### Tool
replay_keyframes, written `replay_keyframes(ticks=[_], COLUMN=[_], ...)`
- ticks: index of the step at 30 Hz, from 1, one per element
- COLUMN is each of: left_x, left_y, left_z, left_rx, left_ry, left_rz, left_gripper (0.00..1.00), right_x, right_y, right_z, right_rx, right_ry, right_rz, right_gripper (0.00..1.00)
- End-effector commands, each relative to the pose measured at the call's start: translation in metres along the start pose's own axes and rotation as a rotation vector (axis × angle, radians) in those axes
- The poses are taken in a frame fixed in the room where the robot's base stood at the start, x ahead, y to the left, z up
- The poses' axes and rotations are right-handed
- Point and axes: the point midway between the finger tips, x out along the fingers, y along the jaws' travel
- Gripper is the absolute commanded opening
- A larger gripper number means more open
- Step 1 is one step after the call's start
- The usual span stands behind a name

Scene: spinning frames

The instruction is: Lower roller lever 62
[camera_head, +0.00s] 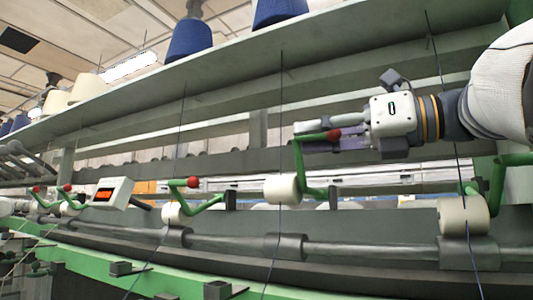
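Several green roller levers with red knobs line the frame, each by a white roller. No numbers are readable, so I cannot tell which is 62. The middle lever (299,165) rises above its roller (282,189), and its red knob (333,135) overlaps my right gripper (318,136). That gripper comes in from the right, with a pale upper finger and a dark purplish lower one at the knob. Whether they grip it is unclear. Another lever (208,203) with a red knob (193,182) sits lower to the left. My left gripper is not in view.
A small display box (110,193) with an orange screen is at the left. A long grey shaft (345,247) runs below the rollers. A green-grey shelf (240,70) carries blue cones (190,38) above. Thin dark threads hang down across the front.

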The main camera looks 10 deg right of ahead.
Motion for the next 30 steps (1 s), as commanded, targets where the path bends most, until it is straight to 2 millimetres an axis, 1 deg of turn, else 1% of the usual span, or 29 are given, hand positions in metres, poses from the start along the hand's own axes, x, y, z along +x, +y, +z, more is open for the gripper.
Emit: replay_keyframes(ticks=[1,8,11,14,18,21,24,27,30], left_x=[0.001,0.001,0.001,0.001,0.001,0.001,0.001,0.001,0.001], left_y=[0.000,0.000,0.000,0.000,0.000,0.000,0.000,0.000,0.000], left_z=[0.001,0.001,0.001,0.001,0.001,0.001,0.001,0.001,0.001], left_rx=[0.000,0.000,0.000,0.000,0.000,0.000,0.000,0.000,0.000], left_ry=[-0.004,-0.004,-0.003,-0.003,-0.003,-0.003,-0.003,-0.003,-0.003], left_rz=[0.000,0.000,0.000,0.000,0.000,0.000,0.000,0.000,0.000], left_gripper=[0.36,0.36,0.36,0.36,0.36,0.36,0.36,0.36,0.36], right_x=[0.001,0.001,-0.003,-0.020,-0.059,-0.085,-0.104,-0.115,-0.119], right_y=[-0.005,-0.005,-0.005,-0.005,-0.006,-0.007,-0.007,-0.007,-0.007], right_z=[-0.004,-0.004,-0.003,-0.002,-0.002,-0.003,-0.004,-0.004,-0.004], right_rx=[0.010,0.009,0.008,0.008,0.011,0.012,0.012,0.012,0.013], right_ry=[0.004,0.003,0.002,-0.001,-0.002,0.000,0.002,0.003,0.004], right_rz=[-0.007,-0.006,-0.006,-0.007,-0.008,-0.008,-0.007,-0.007,-0.007], right_gripper=[0.32,0.32,0.32,0.32,0.32,0.32,0.32,0.32,0.32])
